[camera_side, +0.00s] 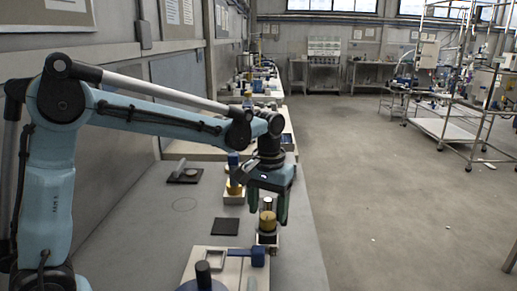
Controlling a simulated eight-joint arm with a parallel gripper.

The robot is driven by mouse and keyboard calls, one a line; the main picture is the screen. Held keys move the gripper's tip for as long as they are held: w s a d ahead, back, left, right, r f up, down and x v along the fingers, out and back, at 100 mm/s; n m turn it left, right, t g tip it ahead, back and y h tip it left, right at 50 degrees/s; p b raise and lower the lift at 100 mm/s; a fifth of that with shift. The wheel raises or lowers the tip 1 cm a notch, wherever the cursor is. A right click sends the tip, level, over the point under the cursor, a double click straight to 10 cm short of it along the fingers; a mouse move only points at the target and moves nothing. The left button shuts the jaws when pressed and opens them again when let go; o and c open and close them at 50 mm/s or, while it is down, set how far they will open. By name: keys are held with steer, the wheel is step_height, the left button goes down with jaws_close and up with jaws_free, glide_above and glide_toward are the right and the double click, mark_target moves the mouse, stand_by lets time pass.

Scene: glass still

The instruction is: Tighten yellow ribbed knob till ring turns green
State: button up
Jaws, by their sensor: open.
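The yellow ribbed knob (267,222) stands upright on a small pale base (262,251) near the right edge of the bench. A grey metal piece shows at its top. My gripper (267,212) points down over it. Its two dark green fingers are open, one on each side of the knob. I cannot tell whether they touch it. A dark band shows below the knob; the ring's colour is too small to make out.
A second yellow part with a blue top (234,180) stands on a white block behind. A black square pad (225,227) lies to the left. A blue clamp-like piece (246,256) and a black-handled part (203,275) are in front. The bench's left middle is mostly clear.

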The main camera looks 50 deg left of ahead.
mark_target(267, 215)
steer(key=shift+f, duration=0.6)
steer(key=shift+c, duration=0.4)
steer(key=c, duration=1)
steer(key=m, duration=0.5)
steer(key=o, duration=1.1)
steer(key=shift+r, duration=0.15)
step_height(267, 215, up, 12)
steer(key=shift+f, duration=0.1)
